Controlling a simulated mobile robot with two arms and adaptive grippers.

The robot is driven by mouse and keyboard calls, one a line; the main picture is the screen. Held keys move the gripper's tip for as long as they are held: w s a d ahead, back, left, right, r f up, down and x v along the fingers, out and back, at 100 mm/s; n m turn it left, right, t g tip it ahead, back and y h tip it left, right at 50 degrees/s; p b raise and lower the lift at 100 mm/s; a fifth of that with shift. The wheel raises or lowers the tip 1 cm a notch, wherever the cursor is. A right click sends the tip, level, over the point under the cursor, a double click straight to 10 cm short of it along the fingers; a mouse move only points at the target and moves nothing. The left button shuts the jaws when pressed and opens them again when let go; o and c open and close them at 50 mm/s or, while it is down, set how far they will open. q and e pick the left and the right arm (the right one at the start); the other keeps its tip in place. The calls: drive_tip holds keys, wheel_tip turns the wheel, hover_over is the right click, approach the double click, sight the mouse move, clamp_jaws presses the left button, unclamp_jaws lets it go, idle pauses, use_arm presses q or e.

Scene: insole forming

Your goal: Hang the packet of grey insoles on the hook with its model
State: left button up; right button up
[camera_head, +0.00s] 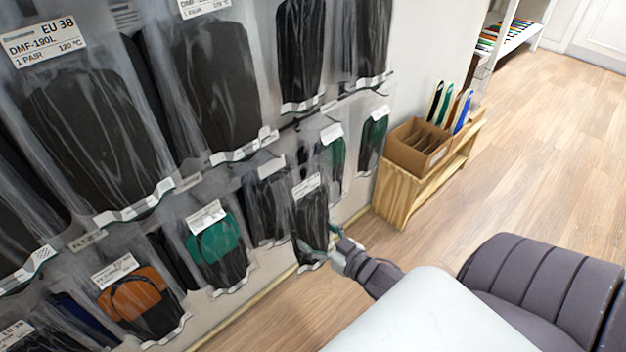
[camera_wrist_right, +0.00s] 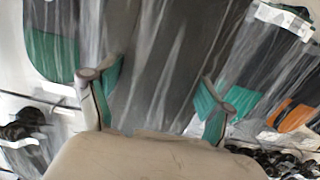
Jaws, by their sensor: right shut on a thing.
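The packet of grey insoles (camera_head: 311,212) is a clear bag with dark grey insoles and a white label at its top. It hangs upright close to the wall display, in the lower row. My right gripper (camera_head: 323,241) is shut on its lower part. In the right wrist view the packet (camera_wrist_right: 160,50) fills the space between the two fingers of the gripper (camera_wrist_right: 156,92). The hook at its top is hidden, so I cannot tell whether the packet is on it. A similar dark packet (camera_head: 266,208) hangs just left of it. My left gripper is out of view.
Packets with green insoles (camera_head: 333,155) hang right of and behind the held one. A green and black packet (camera_head: 217,248) and an orange one (camera_head: 143,297) hang to the left. Large dark packets (camera_head: 215,85) hang above. A wooden stand (camera_head: 400,195) carries a cardboard box (camera_head: 414,146). Floor is clear.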

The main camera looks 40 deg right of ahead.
drive_tip(key=shift+w+a+f+b, duration=0.1)
drive_tip(key=shift+w+f+b, duration=0.05)
drive_tip(key=shift+w+b, duration=0.8)
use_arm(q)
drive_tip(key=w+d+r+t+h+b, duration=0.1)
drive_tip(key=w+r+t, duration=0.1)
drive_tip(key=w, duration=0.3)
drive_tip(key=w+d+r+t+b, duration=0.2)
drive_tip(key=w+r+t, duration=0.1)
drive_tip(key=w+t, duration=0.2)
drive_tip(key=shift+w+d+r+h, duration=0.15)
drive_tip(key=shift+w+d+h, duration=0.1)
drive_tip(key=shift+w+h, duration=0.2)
use_arm(e)
drive_tip(key=w+f, duration=0.1)
drive_tip(key=w, duration=0.7)
drive_tip(key=shift+a+f, duration=0.2)
drive_tip(key=shift+a, duration=0.1)
idle(0.9)
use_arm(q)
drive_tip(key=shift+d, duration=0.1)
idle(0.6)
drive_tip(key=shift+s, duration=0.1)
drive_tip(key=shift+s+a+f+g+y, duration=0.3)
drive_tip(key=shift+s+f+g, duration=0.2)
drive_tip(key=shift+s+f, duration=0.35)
use_arm(e)
drive_tip(key=shift+f, duration=0.1)
